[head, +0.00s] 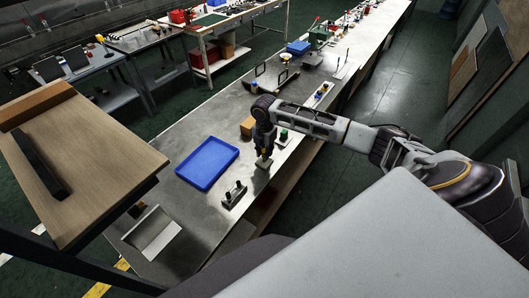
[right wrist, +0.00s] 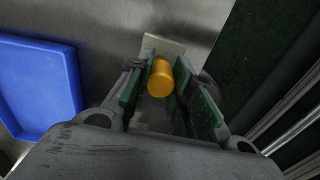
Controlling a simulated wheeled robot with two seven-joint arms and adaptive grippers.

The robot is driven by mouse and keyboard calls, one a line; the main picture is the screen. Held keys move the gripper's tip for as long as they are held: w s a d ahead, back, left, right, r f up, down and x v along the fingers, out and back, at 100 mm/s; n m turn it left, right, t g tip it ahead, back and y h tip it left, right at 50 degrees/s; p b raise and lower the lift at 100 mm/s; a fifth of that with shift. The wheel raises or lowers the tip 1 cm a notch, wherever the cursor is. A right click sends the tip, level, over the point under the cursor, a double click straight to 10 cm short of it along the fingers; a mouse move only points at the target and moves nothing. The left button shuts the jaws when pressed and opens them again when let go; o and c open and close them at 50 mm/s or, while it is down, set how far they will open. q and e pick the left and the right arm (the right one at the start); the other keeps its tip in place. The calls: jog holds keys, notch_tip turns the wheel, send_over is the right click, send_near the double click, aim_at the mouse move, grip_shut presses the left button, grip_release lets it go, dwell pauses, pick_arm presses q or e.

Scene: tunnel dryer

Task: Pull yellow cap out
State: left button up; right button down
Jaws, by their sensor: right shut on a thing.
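The yellow cap (right wrist: 160,78) is a small cylinder in the right wrist view, between the green-padded fingers of my right gripper (right wrist: 162,92). A pale block (right wrist: 163,44) shows just beyond the cap. In the head view, my right gripper (head: 264,152) points down at the near right part of the metal bench, shut on the cap above the pale block (head: 264,163). The cap is mostly hidden there by the fingers. I cannot tell whether the cap is still seated in the block. My left gripper is not in view.
A blue tray (head: 207,164) lies left of my right gripper. A dark fixture (head: 234,195) stands in front, and a cardboard box (head: 247,126) stands behind. A green-topped piece (head: 284,135) is close on the right. A wooden tabletop (head: 85,165) is at far left.

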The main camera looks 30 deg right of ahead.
aim_at(264, 150)
jog(key=shift+r, duration=0.15)
jog(key=shift+r, duration=1.8)
jog(key=shift+w, duration=0.15)
